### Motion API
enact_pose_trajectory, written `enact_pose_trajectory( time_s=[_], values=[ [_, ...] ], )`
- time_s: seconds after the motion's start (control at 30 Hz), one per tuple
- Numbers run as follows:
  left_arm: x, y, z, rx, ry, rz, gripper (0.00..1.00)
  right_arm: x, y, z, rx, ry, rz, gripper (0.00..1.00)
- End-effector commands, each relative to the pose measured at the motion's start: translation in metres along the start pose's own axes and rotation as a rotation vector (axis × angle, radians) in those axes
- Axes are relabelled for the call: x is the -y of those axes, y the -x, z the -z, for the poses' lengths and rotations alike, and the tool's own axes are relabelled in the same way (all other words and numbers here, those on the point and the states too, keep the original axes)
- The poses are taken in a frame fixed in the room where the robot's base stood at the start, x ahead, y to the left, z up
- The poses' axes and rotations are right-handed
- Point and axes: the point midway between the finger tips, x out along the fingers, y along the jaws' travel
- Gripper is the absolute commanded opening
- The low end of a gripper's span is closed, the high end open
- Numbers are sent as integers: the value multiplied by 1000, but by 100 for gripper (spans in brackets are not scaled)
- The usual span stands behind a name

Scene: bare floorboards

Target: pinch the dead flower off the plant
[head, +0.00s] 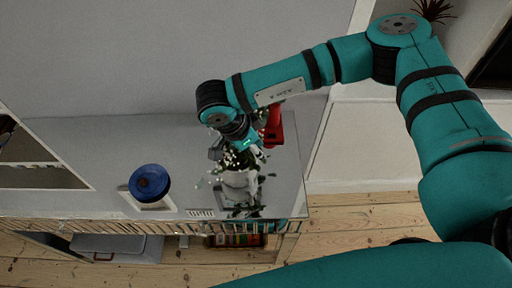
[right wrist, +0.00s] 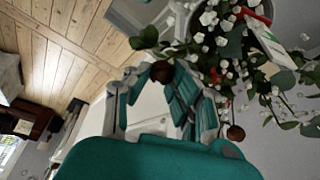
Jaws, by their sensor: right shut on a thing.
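The plant (head: 240,158), with green leaves and small white flowers, stands in a pale pot (head: 236,180) on a grey top; its leaves and blooms also fill the upper right of the right wrist view (right wrist: 232,48). A round brown dead flower (right wrist: 162,71) sits between the fingertips of my right gripper (right wrist: 155,74), which is shut on it. In the head view my right gripper (head: 242,142) is over the plant and partly hides it. A second round brown thing (right wrist: 235,133) shows beside the leaves. My left gripper is not in view.
A round blue object (head: 150,183) on a pale base stands left of the plant on the grey cabinet top (head: 100,140). A red object (head: 274,125) is close behind the plant. Books (head: 235,240) stand on a shelf below. Bare floorboards (head: 350,215) lie to the right.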

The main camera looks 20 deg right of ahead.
Motion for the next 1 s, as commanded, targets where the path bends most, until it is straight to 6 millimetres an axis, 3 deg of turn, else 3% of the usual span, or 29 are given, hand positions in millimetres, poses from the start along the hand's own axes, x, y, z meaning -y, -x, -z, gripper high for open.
enact_pose_trajectory(
  time_s=[1.0],
  values=[
    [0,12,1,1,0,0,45,0,38,16,-1,0,0,0]
  ],
)
